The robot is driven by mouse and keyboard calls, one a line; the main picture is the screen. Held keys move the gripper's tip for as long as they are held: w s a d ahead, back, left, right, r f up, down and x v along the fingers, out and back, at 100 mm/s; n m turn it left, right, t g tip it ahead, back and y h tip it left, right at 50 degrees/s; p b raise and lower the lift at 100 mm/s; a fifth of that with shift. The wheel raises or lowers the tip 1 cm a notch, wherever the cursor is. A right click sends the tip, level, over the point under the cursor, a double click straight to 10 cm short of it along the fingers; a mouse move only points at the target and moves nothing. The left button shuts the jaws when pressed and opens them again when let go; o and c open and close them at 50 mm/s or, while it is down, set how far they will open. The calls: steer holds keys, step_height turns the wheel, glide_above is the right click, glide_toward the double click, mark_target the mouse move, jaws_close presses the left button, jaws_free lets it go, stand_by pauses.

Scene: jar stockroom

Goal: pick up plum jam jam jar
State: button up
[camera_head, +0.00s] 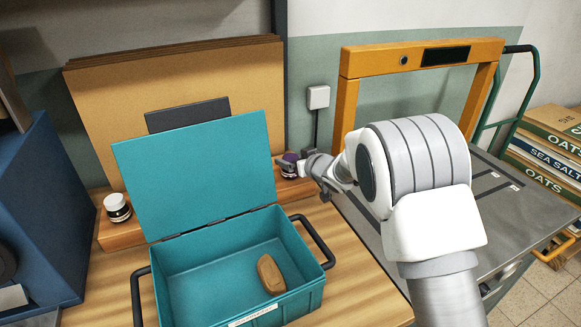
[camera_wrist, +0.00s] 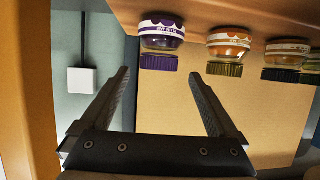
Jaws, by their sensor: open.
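A jar with a purple label and a dark purple lid (camera_head: 290,158) stands on the wooden ledge right of the teal box in the head view. The same purple jar (camera_wrist: 162,33) shows upside down at the top of the wrist view, its label too small to read surely. My gripper (camera_wrist: 159,78) is open and empty, with the jar beyond and between its fingertips. In the head view my gripper (camera_head: 305,170) is beside the jar and partly covers it; contact cannot be told there.
A white-labelled jar (camera_head: 117,207) is at the ledge's left. The open teal box (camera_head: 215,165), holding a brown block (camera_head: 270,274), stands in front. An orange frame (camera_head: 345,105) rises at right.

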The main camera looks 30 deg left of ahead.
mark_target(290, 157)
steer(key=shift+x, duration=1.7)
steer(key=shift+d+f, duration=0.1)
steer(key=shift+d, duration=0.05)
jaws_close()
